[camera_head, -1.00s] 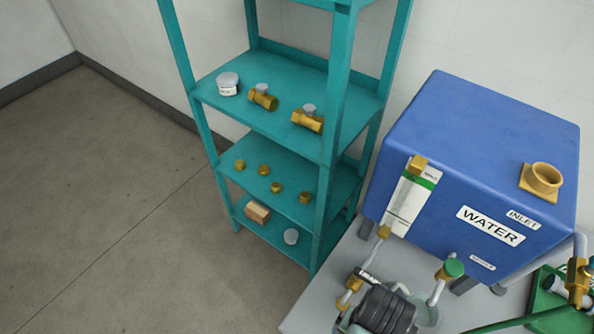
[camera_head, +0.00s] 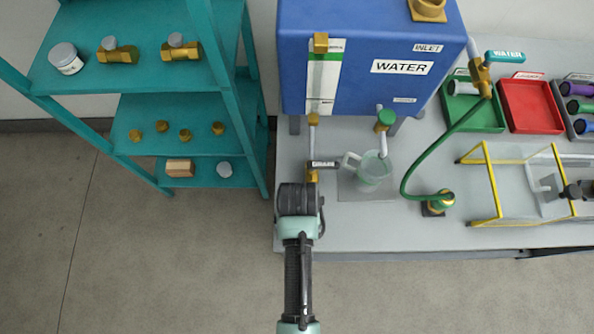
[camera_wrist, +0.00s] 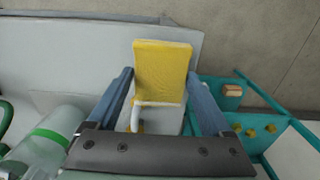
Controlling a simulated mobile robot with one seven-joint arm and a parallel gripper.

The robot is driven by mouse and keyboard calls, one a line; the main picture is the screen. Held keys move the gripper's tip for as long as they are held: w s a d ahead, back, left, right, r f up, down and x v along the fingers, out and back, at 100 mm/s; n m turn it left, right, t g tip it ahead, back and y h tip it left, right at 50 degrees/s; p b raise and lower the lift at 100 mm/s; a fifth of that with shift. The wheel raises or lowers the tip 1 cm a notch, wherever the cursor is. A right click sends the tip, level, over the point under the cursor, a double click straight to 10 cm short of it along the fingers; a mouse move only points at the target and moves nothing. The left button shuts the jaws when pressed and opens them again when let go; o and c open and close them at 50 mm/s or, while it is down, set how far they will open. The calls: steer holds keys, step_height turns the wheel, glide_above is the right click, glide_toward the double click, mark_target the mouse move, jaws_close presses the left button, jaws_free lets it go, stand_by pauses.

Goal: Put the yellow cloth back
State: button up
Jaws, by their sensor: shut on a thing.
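The yellow cloth (camera_wrist: 162,66) shows in the wrist view as a flat yellow block shape between the two blue-grey fingers of my gripper (camera_wrist: 160,80). My gripper is shut on it. Below the cloth in that view is a pale pipe piece (camera_wrist: 137,117) with a brass part. In the head view my own arm hides the gripper and the cloth, near the front left edge of the grey bench (camera_head: 350,240).
A teal shelf (camera_head: 185,75) with brass fittings, a jar and a small wooden block (camera_head: 180,167) stands left. A blue water tank (camera_head: 375,75), clear jug (camera_head: 372,170), green hose (camera_head: 425,145), red tray (camera_head: 530,105) and yellow-framed guard (camera_head: 525,190) occupy the bench. Floor in front is clear.

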steer(key=shift+f, duration=1.6)
steer(key=shift+f, duration=0.1)
steer(key=o, duration=1.1)
step_height(320, 180, up, 12)
steer(key=shift+r, duration=0.15)
